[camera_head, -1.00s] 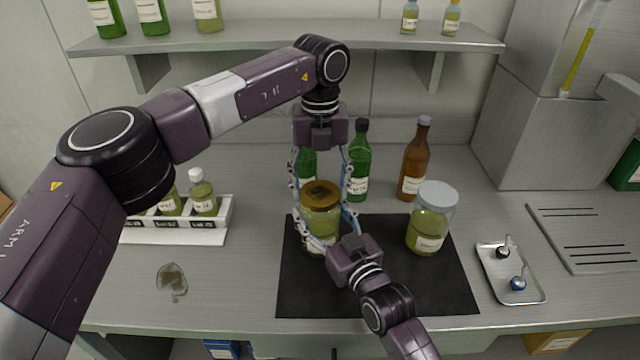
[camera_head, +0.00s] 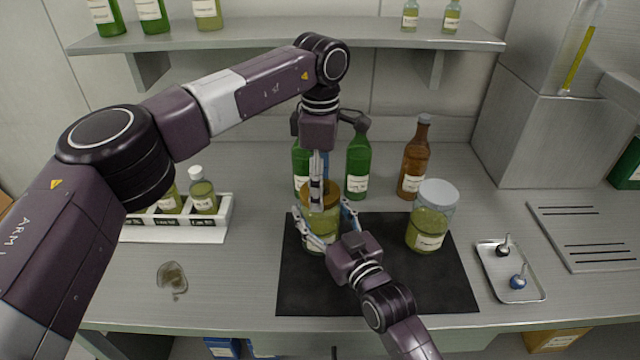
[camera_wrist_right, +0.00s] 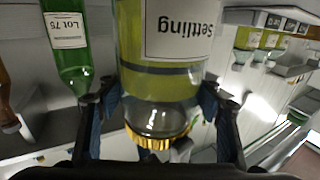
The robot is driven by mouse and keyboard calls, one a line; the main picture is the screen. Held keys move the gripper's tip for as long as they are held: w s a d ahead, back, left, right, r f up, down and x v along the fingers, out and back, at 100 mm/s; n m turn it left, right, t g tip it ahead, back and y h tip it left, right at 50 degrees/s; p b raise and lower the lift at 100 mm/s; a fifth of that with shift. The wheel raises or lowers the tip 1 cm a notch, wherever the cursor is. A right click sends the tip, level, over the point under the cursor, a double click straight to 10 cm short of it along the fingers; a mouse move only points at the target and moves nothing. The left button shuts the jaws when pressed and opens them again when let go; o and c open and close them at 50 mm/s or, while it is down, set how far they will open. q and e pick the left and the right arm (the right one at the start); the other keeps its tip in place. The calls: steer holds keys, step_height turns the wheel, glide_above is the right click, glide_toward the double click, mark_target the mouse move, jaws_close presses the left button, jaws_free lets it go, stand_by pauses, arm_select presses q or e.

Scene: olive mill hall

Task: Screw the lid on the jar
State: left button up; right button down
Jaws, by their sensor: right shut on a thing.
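The glass jar (camera_head: 326,226) of yellow-green oil stands upright on the black mat (camera_head: 400,292). My right gripper (camera_head: 328,222) is shut on its body, with one finger on each side; the right wrist view shows the jar inverted between the fingers, with a "Settling" label (camera_wrist_right: 180,28). The gold lid (camera_head: 332,197) is on the jar's mouth and also shows in the right wrist view (camera_wrist_right: 158,140). I cannot tell how tightly it sits. My left gripper (camera_head: 316,190) points down at the lid from above. Its fingers are edge-on, one hiding the other, so their gap is hidden.
A second jar (camera_head: 431,216) with a pale lid stands right of the held jar. Green bottles (camera_head: 358,168) and a brown bottle (camera_head: 413,162) stand behind. A small tray (camera_head: 520,292) is at right, a white bottle rack (camera_head: 226,214) at left. The front left counter is mostly clear.

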arm_select(q)
steer(key=m, duration=0.7)
steer(key=shift+r+m, duration=0.1)
steer(key=shift+m, duration=0.2)
steer(key=m, duration=0.3)
steer(key=shift+w+m, duration=0.1)
steer(key=shift+m, duration=0.3)
steer(key=m, duration=0.3)
steer(key=shift+m, duration=0.4)
steer(key=o, duration=0.9)
steer(key=shift+a, duration=0.1)
steer(key=shift+o, duration=0.2)
steer(key=shift+r, duration=2.15)
